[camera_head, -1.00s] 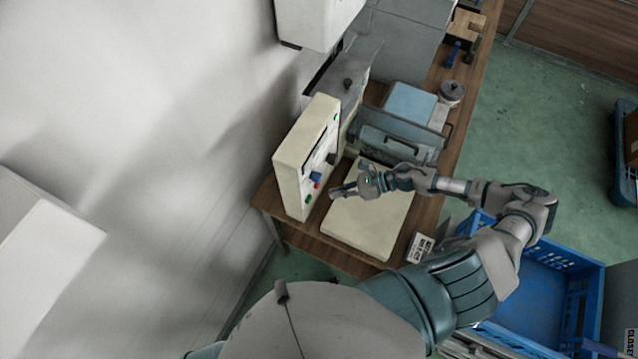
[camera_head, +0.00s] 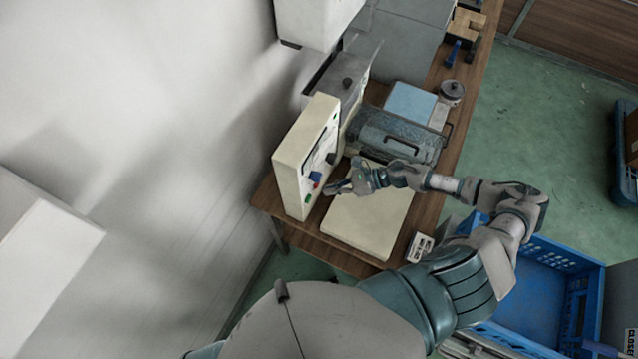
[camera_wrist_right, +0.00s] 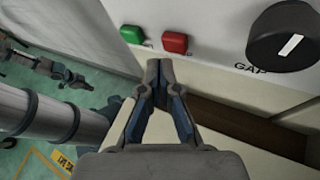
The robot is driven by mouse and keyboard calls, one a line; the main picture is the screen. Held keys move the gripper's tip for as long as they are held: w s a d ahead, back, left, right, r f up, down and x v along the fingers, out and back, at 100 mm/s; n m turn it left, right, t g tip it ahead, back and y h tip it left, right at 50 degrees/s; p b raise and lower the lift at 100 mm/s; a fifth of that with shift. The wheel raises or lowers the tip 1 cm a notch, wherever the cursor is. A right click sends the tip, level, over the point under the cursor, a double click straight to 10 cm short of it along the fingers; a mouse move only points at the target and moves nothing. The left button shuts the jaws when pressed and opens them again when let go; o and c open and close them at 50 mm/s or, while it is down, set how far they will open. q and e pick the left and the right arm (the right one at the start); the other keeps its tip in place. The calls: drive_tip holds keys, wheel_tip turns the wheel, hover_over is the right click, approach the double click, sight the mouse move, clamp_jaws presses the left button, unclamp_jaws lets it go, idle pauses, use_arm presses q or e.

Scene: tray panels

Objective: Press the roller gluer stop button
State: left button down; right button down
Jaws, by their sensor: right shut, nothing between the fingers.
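The cream machine's upright control panel (camera_head: 292,165) stands left of centre in the head view. In the right wrist view it carries a red button (camera_wrist_right: 174,43), a green button (camera_wrist_right: 132,34) to its left and a black knob (camera_wrist_right: 288,36) marked GAP to its right. The red button looks like the stop button; its label is not readable. My right gripper (camera_head: 330,189) is shut and empty, close to the panel's lower part. In the wrist view its fingertips (camera_wrist_right: 160,66) appear just below the two buttons; I cannot tell whether they touch the panel. My left gripper is out of view.
A flat cream plate (camera_head: 368,225) lies under my right forearm on the wooden table (camera_head: 340,254). A roller housing with a handle (camera_head: 400,135) stands behind the arm. A blue crate (camera_head: 545,280) is at lower right. The wall is left of the panel.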

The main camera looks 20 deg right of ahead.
idle(0.8)
drive_tip(key=shift+w+a, duration=0.3)
drive_tip(key=shift+a, duration=0.05)
drive_tip(key=shift+w+a, duration=0.3)
drive_tip(key=shift+w, duration=0.05)
idle(0.7)
drive_tip(key=shift+d, duration=0.1)
drive_tip(key=shift+s+d+r+b, duration=0.1)
drive_tip(key=shift+s+d+b, duration=0.2)
drive_tip(key=shift+s+d, duration=0.3)
drive_tip(key=shift+s+a, duration=0.1)
